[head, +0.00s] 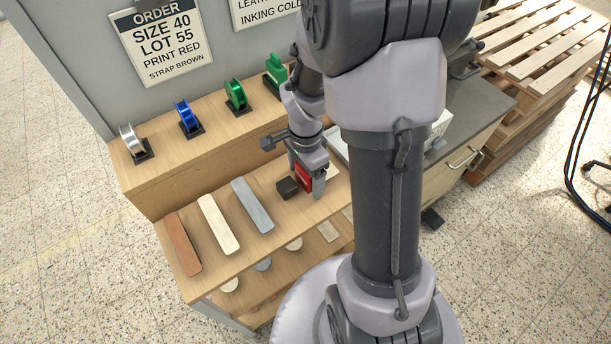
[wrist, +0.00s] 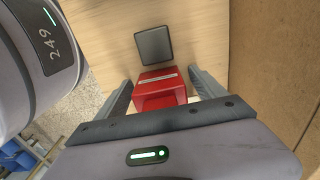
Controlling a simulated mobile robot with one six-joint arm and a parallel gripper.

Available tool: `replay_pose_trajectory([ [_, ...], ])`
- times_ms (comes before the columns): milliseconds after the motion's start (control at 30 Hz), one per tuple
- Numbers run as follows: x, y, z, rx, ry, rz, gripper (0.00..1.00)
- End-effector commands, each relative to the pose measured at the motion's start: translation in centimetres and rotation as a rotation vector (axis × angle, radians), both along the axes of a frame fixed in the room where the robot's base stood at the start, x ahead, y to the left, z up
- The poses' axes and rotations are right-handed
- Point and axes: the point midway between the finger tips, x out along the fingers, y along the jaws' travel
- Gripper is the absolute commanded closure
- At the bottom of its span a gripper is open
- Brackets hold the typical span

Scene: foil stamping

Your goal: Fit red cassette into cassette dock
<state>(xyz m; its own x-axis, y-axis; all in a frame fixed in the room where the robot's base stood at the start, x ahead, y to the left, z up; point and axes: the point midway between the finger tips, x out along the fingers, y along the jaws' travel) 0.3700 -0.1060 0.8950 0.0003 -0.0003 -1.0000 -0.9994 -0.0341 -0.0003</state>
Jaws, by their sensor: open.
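The red cassette (wrist: 160,90) sits between the two fingers of my gripper (wrist: 160,77) in the wrist view, with a pale stripe across its top. The fingers are open, with a visible gap on each side of the cassette. In the head view the red cassette (head: 303,178) shows at my gripper (head: 308,184), low over the bench top and partly hidden by it. A dark square block (wrist: 153,45) lies just beyond the cassette; it also shows in the head view (head: 287,187). I cannot tell which thing is the cassette dock.
Brown, cream and grey strips (head: 252,206) lie on the bench left of my gripper. A wooden pallet stack (head: 535,75) stands at the right.

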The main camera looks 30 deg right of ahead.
Motion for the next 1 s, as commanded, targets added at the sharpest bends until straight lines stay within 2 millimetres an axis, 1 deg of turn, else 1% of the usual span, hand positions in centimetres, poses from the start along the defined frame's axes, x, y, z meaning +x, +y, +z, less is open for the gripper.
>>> replay_pose_trajectory([
  [33, 0.0, 0.0, 0.1, 0.000, 0.000, 0.000, 0.24],
  [67, 0.0, 0.0, 0.1, 0.000, 0.000, 0.000, 0.30],
  [100, 0.0, 0.0, 0.1, 0.000, 0.000, 0.000, 0.38],
  [167, 0.0, 0.0, 0.1, 0.000, 0.000, 0.000, 0.49],
  [200, 0.0, 0.0, 0.1, 0.000, 0.000, 0.000, 0.57],
  [267, 0.0, 0.0, 0.1, 0.000, 0.000, 0.000, 0.69],
  [400, 0.0, 0.0, 0.1, 0.000, 0.000, 0.000, 0.96],
  [567, 0.0, 0.0, 0.1, 0.000, 0.000, 0.000, 0.97],
  [667, 0.0, 0.0, 0.6, 0.000, 0.000, 0.000, 0.97],
  [767, 0.0, 0.0, 1.7, 0.000, -0.001, -0.001, 0.97],
  [900, 0.1, 0.0, 4.3, 0.000, -0.002, 0.000, 0.97],
  [1000, -2.0, 0.8, 4.1, 0.001, 0.001, 0.000, 0.97],
])
